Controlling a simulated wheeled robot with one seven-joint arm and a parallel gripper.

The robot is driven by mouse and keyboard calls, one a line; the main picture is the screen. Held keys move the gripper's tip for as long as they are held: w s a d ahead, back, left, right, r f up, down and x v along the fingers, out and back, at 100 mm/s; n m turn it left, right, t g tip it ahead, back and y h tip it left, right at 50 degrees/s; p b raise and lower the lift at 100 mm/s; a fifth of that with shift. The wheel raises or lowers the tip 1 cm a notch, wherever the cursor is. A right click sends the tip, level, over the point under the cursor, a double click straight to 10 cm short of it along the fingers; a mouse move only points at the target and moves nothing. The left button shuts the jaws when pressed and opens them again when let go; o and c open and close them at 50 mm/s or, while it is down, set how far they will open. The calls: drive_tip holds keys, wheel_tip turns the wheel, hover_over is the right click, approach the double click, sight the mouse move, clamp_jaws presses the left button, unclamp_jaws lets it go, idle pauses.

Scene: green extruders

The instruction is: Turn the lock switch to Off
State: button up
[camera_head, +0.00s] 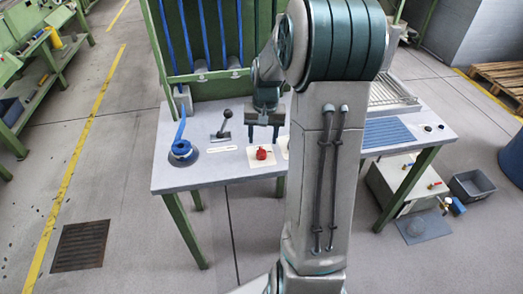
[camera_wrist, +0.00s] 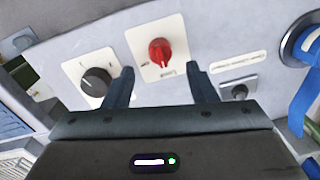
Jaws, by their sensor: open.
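A red rotary switch (camera_head: 262,154) sits on a square white plate on the grey table, near its front edge. In the wrist view the red switch (camera_wrist: 160,52) shows between and beyond my two fingertips, its ridge roughly upright in the picture. The small labels on its plate are too blurred to read, so I cannot tell whether it is the lock switch. A black rotary knob (camera_wrist: 96,82) on a second white plate is left of it there. My gripper (camera_head: 264,137) points down above and behind the red switch, open and empty; its fingers also show in the wrist view (camera_wrist: 159,77).
A black lever (camera_head: 224,124) and a blue strap on a round base (camera_head: 182,150) stand left of the switch. A green frame with blue strips (camera_head: 211,35) rises at the back. My arm hides part of the table right of the switch.

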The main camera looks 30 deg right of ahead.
sight(262, 149)
wheel_tip(262, 149, down, 6)
drive_tip(key=shift+a+f, duration=0.1)
drive_tip(key=shift+a, duration=0.05)
drive_tip(key=c, duration=1)
